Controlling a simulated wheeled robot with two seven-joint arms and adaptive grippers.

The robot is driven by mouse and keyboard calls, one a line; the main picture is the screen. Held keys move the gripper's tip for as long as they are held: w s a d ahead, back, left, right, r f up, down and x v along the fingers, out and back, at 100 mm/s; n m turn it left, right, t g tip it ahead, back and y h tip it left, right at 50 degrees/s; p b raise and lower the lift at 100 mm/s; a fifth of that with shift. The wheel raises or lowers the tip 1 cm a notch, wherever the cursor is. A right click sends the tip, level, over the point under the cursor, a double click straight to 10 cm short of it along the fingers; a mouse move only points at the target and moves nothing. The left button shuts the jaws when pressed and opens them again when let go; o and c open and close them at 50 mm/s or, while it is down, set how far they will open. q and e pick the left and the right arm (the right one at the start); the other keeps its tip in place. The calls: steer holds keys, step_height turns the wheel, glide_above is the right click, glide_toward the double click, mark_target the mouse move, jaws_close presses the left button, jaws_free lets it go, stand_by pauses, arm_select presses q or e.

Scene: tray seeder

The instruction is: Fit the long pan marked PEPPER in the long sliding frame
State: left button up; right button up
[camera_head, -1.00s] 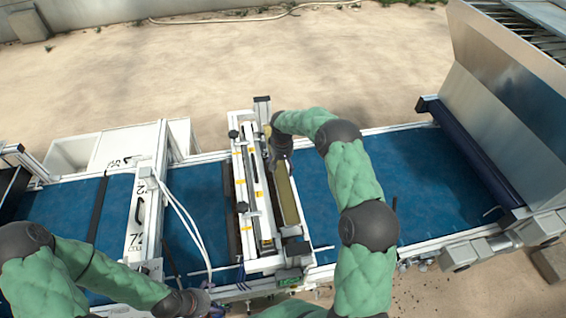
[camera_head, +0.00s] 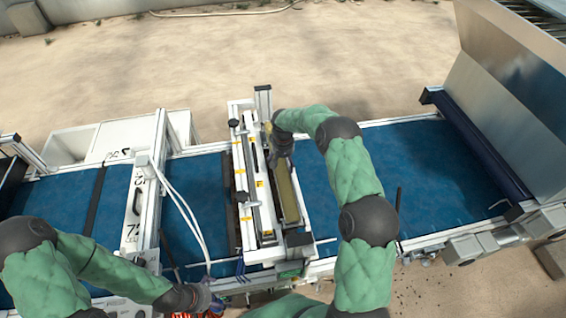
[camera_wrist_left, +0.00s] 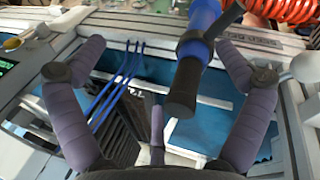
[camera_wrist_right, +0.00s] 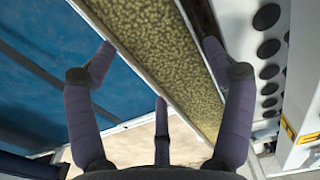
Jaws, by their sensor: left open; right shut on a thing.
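A long pan (camera_head: 287,194) full of tan seeds lies lengthwise along the right side of the long sliding frame (camera_head: 251,190) that spans the blue belt. In the right wrist view the pan (camera_wrist_right: 160,45) runs between my fingers. I cannot read a PEPPER mark or tell if the pan is seated. My right gripper (camera_wrist_right: 155,45) is shut on the pan near its far end; in the head view it (camera_head: 277,155) is partly hidden by my arm. My left gripper (camera_wrist_left: 160,55) is open at the near rail, with a dark-tipped blue handle between its fingers, apparently not gripped.
The blue belt (camera_head: 440,175) is clear to the right, up to a dark roller and metal hopper (camera_head: 520,85). A white machine frame (camera_head: 138,205) with hoses stands to the left. A red coiled hose (camera_wrist_left: 280,10) shows beside the left gripper.

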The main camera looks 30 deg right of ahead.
steer(key=shift+f, duration=0.15)
stand_by(0.4)
steer(key=o, duration=1)
steer(key=shift+o, duration=0.2)
step_height(320, 180, up, 12)
steer(key=shift+f, duration=0.1)
